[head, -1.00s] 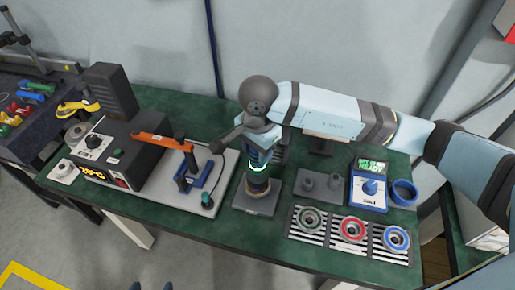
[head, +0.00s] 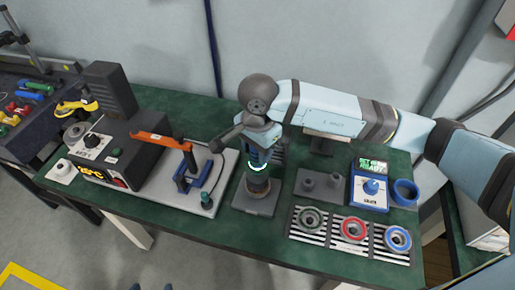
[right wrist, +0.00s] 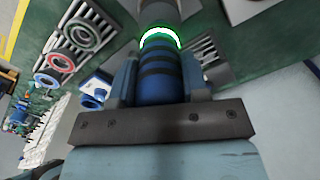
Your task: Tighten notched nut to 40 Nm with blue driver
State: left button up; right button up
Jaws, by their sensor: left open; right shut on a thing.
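The blue driver (head: 256,156) stands upright over a dark cylindrical fixture (head: 258,187) on a grey base plate (head: 243,205). A green ring glows near its lower end. In the right wrist view the driver (right wrist: 158,82) is blue with dark bands, and its far end meets a dark grey cylinder (right wrist: 160,10). My right gripper (right wrist: 158,90) is shut on the driver, one finger on each side; it also shows in the head view (head: 260,140). The notched nut cannot be made out under the driver. My left gripper is not in view.
A blue control box (head: 368,190) with a knob and lit display stands to the right, beside a blue ring cup (head: 404,192). Striped pads (head: 333,240) hold green, red and blue rings.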

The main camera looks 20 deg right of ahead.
jog(key=shift+r, duration=0.15)
dwell(0.3)
jog(key=shift+r+p, duration=0.85)
jog(key=shift+r, duration=1.55)
